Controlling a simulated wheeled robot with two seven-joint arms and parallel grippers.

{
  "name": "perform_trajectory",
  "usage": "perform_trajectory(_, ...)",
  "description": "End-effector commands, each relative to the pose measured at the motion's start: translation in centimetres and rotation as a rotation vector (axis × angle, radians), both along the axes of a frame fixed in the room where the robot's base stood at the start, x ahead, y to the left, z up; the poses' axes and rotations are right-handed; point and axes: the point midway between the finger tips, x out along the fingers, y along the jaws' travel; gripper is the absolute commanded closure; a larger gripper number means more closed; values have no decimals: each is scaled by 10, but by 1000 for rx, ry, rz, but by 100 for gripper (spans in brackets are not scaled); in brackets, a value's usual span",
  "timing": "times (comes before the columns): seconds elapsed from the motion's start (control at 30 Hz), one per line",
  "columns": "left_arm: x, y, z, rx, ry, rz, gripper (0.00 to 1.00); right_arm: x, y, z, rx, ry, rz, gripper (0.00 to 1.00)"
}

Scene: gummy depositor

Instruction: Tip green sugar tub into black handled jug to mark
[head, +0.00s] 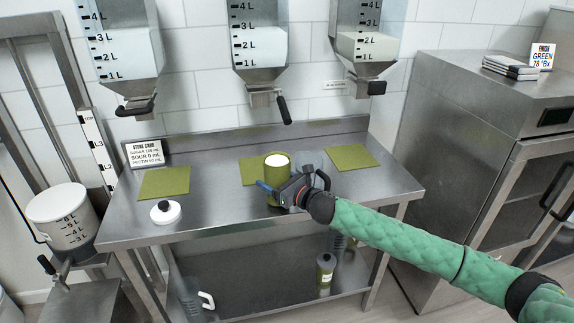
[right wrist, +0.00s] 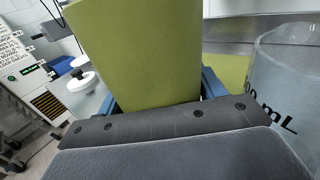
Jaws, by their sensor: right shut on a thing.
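The green sugar tub (head: 276,180) stands upright at the middle of the steel table, open at the top, with white contents up near its rim. My right gripper (head: 272,188) is shut on the tub; the right wrist view shows the tub (right wrist: 140,50) between its blue fingers. I cannot tell whether the tub touches the table. A clear jug (head: 314,160) stands just right of the tub, partly hidden behind my gripper. My left gripper is out of view.
Green mats (head: 164,184) lie on the table. A white lid (head: 165,213) with a black knob lies front left. A recipe card (head: 144,153) stands at the back left. Hoppers (head: 258,40) hang above.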

Motion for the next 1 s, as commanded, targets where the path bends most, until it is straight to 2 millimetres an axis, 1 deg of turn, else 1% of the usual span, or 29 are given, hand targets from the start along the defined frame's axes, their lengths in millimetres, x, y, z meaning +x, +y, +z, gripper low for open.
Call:
perform_trajectory(0.03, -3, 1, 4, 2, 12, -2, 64, -3, 3, 5, 0, -5, 20, 78)
perform_trajectory(0.07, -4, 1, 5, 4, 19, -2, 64, -4, 4, 6, 0, -5, 29, 78)
perform_trajectory(0.3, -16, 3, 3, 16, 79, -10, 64, -13, 10, 9, 2, -3, 87, 78)
perform_trajectory(0.57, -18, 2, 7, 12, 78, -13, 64, -14, 10, 8, 26, 17, 90, 78)
perform_trajectory(0.9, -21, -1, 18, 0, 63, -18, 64, -12, 8, 11, 83, 62, 90, 78)
perform_trajectory(1.0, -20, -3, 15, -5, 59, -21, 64, -12, 8, 12, 98, 75, 90, 78)
